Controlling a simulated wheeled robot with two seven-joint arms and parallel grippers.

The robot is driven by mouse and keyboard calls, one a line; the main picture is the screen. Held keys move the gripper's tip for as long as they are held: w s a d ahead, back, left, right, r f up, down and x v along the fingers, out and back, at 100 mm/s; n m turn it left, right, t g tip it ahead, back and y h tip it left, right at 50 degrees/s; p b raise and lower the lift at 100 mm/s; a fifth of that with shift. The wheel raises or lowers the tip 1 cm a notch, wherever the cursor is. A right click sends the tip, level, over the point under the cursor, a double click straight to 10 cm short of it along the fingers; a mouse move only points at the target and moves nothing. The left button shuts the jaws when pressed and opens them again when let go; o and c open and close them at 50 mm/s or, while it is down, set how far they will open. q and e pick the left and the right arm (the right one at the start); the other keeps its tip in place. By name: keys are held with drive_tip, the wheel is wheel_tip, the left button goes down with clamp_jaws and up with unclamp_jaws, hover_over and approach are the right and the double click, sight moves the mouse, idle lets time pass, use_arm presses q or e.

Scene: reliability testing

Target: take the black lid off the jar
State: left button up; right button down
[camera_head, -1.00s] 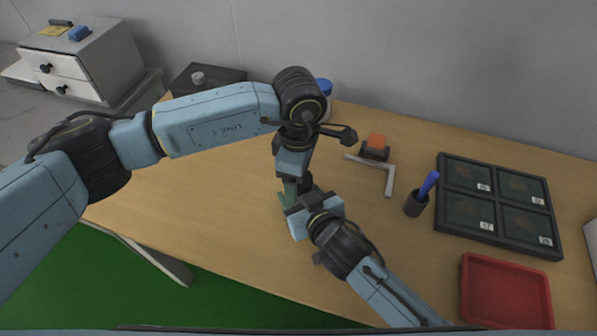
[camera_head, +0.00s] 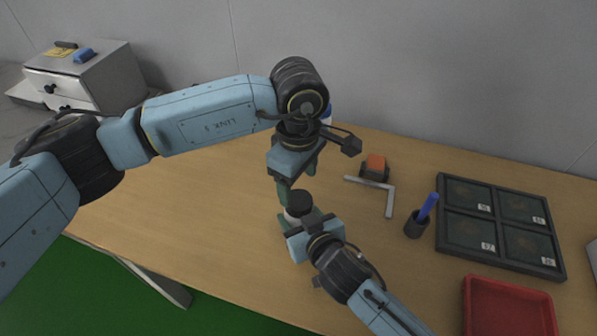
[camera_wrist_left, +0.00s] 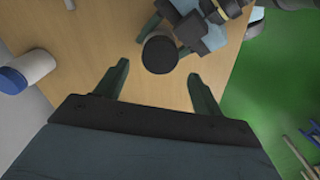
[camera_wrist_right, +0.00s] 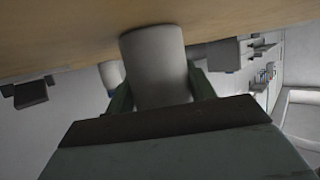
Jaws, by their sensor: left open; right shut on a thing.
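The jar (camera_head: 291,218) is a pale cylinder with the round black lid (camera_head: 299,202) on its top. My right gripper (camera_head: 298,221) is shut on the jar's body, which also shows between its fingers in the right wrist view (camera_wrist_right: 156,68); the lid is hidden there. My left gripper (camera_head: 297,181) is open and empty, above the lid and apart from it. In the left wrist view the lid (camera_wrist_left: 160,54) appears between and just beyond the open fingertips.
A white bottle with a blue cap (camera_wrist_left: 32,68) stands behind my left gripper. An orange and black object (camera_head: 375,168), a grey L-shaped piece (camera_head: 388,198), a pen cup (camera_head: 416,226), a black divided tray (camera_head: 470,215) and a red tray (camera_head: 508,288) lie to the right. The table's left is clear.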

sight(298, 199)
use_arm(q)
drive_tip(key=m, duration=0.2)
drive_tip(key=r+m, duration=0.1)
drive_tip(key=m, duration=0.2)
drive_tip(key=shift+r+m, duration=0.3)
drive_tip(key=shift+m, duration=0.1)
drive_tip(key=m, duration=0.2)
drive_tip(key=r+m, duration=0.1)
drive_tip(key=m, duration=0.1)
drive_tip(key=shift+m, duration=0.3)
drive_tip(key=shift+f, duration=3.95)
drive_tip(key=c, duration=1)
drive_tip(key=n, duration=0.9)
drive_tip(key=shift+n, duration=0.4)
drive_tip(key=n, duration=0.3)
drive_tip(key=shift+n, duration=0.4)
